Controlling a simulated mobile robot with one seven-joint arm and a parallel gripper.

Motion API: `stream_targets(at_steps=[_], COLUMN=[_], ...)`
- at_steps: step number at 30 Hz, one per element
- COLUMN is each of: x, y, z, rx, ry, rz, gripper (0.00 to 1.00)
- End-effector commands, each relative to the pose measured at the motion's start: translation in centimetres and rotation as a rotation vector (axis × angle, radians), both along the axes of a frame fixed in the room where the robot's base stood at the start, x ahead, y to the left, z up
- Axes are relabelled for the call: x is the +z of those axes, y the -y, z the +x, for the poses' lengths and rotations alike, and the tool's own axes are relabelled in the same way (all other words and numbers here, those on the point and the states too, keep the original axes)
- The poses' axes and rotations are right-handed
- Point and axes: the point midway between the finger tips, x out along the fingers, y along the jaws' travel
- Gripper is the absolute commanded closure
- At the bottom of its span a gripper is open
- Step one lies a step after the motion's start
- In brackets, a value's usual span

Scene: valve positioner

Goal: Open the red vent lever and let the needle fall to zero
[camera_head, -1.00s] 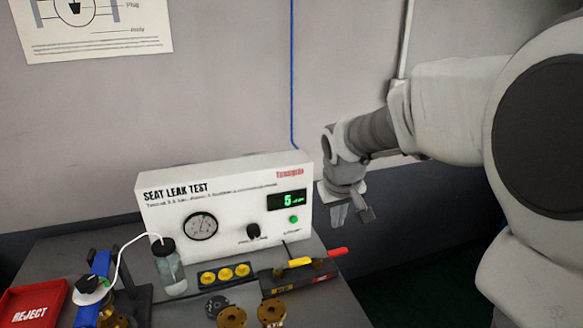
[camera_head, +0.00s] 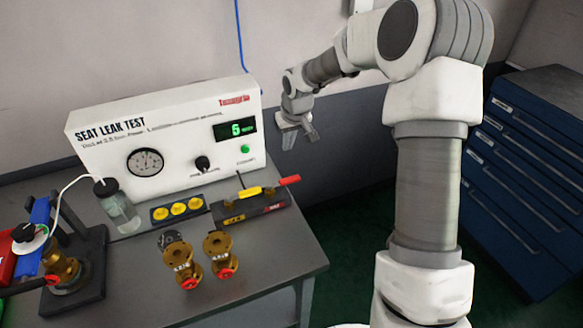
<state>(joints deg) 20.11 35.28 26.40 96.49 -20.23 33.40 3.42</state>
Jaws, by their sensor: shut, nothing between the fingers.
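The red lever (camera_head: 289,180) sticks out at the right end of a black valve block (camera_head: 230,212) on the bench. A yellow lever (camera_head: 250,192) sits on the same block. The round dial gauge (camera_head: 145,162) is on the white SEAT LEAK TEST box; its needle is too small to read. My gripper (camera_head: 300,140) is shut and empty. It hangs to the right of the box, above and apart from the red lever in the picture.
Two brass valves (camera_head: 182,262) with red parts stand at the bench front. A capped bottle (camera_head: 118,208) with a white tube and a strip of yellow discs (camera_head: 178,210) are left of the block. A clamp fixture (camera_head: 75,270) is at far left. Blue drawers (camera_head: 530,180) stand right.

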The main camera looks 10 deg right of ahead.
Motion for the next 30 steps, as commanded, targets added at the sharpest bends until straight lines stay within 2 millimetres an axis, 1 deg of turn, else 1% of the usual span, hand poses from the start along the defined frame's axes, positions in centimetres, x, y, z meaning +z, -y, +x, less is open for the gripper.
stream_targets(at_steps=[8, 11, 14, 17, 27, 30], x=[0.0, -0.4, -1.5, -3.1, -9.8, -9.4], y=[0.0, 0.0, -0.1, -0.3, -0.7, -0.3], z=[0.0, 0.1, 0.4, 1.0, 3.2, 1.9], rx=[0.000, 0.000, 0.000, 0.002, 0.000, 0.000], ry=[0.000, -0.001, -0.002, -0.003, -0.003, -0.001], rz=[0.000, 0.000, 0.001, 0.001, 0.000, -0.002], gripper=[1.00, 1.00, 1.00, 1.00, 1.00, 1.00])
